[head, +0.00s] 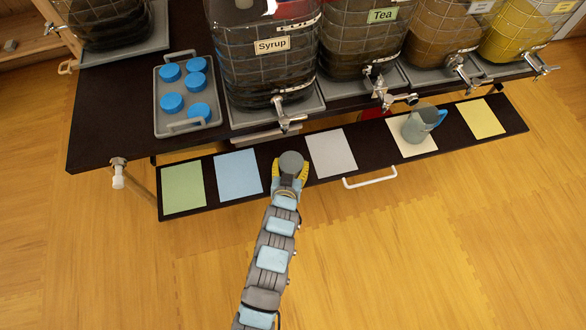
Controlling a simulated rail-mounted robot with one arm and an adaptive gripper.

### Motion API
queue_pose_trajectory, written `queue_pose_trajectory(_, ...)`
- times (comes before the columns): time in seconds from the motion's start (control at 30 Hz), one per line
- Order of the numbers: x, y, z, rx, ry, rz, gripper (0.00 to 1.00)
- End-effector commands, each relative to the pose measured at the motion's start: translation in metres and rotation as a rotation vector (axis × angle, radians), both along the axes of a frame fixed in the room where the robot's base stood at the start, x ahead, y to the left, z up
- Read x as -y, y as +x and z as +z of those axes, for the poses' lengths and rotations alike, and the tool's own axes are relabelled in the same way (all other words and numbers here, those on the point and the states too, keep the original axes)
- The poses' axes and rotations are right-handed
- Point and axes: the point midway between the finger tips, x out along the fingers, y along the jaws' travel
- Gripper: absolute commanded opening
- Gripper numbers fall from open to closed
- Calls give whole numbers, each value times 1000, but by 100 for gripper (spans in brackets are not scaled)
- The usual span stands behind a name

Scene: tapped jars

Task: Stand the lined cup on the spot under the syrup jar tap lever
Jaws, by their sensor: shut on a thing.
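The syrup jar (262,75) is a large dark jar with a "Syrup" label, standing on a grey base at the table edge. Its metal tap and lever (287,117) point out over the low dark shelf. My gripper (290,172), with yellow fingers, is shut on a grey round thing (291,161), seen from above, likely the lined cup. Its lines do not show. It is over the shelf between a light blue mat (238,174) and a grey mat (332,152), in front of the syrup tap. I cannot tell whether it touches the shelf.
A grey mug (414,126) with a blue handle stands on the cream mat (402,149). Green (183,187) and yellow (481,118) mats lie bare. The tea jar's tap (378,88) and others overhang. A tray (188,130) of blue lids sits left.

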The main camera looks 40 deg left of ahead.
Motion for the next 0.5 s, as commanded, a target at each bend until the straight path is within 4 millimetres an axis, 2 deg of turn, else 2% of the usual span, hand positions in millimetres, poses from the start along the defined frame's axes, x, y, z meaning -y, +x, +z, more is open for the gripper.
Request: queue_pose_trajectory(0.5,-33,20,1,0,-1,1,40)
